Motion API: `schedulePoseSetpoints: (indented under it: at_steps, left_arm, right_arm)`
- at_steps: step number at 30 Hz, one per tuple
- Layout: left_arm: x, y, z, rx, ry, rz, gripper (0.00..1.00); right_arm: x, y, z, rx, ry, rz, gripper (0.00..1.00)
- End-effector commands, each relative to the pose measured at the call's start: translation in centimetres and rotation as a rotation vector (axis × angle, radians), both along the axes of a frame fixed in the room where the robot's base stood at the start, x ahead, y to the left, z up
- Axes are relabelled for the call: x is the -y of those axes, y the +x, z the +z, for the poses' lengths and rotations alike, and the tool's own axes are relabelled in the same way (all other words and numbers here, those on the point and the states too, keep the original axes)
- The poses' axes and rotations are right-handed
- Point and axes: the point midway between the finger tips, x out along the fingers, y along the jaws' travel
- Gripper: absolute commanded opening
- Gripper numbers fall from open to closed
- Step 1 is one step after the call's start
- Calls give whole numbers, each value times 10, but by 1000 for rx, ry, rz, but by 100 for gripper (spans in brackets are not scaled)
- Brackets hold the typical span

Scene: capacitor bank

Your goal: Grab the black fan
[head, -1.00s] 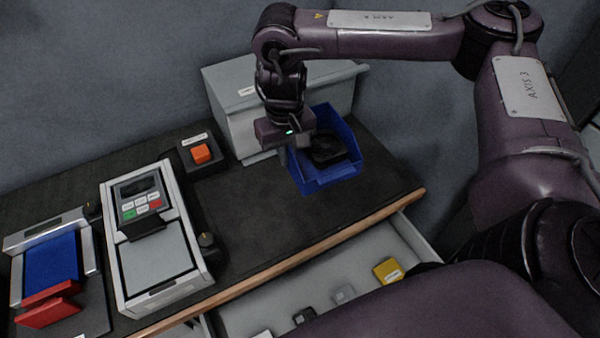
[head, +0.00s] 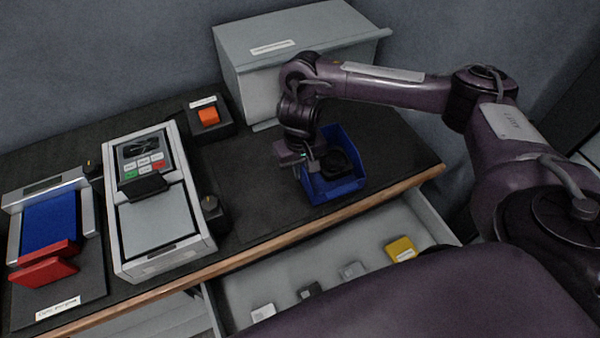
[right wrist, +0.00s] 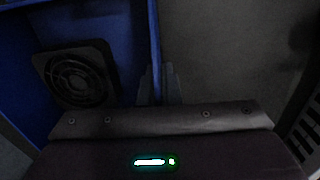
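The black fan (head: 338,164) lies inside a blue bin (head: 335,193) on the dark bench top in the head view. In the right wrist view the fan (right wrist: 75,75) is at the left, a square frame with a round grille, inside the blue bin wall (right wrist: 154,35). My right gripper (head: 299,170) points down at the bin's left edge, beside the fan and apart from it. In the right wrist view its fingertips (right wrist: 158,85) are close together by the bin wall. Whether they touch or straddle that wall is unclear. My left gripper is not in view.
A grey box (head: 275,65) stands behind the bin. An orange button (head: 208,116), a tester with a keypad (head: 160,220) and a blue-and-red fixture (head: 50,225) are to the left. An open drawer (head: 330,255) with several small parts juts out in front.

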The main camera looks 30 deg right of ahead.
Motion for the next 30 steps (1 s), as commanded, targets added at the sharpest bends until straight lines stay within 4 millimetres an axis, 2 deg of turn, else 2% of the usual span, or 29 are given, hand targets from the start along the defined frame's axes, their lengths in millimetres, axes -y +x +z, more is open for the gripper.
schedulePoseSetpoints:
  at_steps: [2,13,18,19,27,30]
  left_arm:
    - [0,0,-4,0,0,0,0]
    - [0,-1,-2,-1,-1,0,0]
    - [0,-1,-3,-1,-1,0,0]
    - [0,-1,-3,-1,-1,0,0]
    - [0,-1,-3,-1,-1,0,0]
    - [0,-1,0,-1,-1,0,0]
  right_arm:
    - [-1,1,-7,1,2,-1,0]
    - [0,0,-8,1,1,1,0]
    - [0,0,-9,1,1,1,23]
    - [0,0,-9,1,1,1,25]
    - [0,1,-8,1,1,1,25]
    - [0,2,0,4,1,0,25]
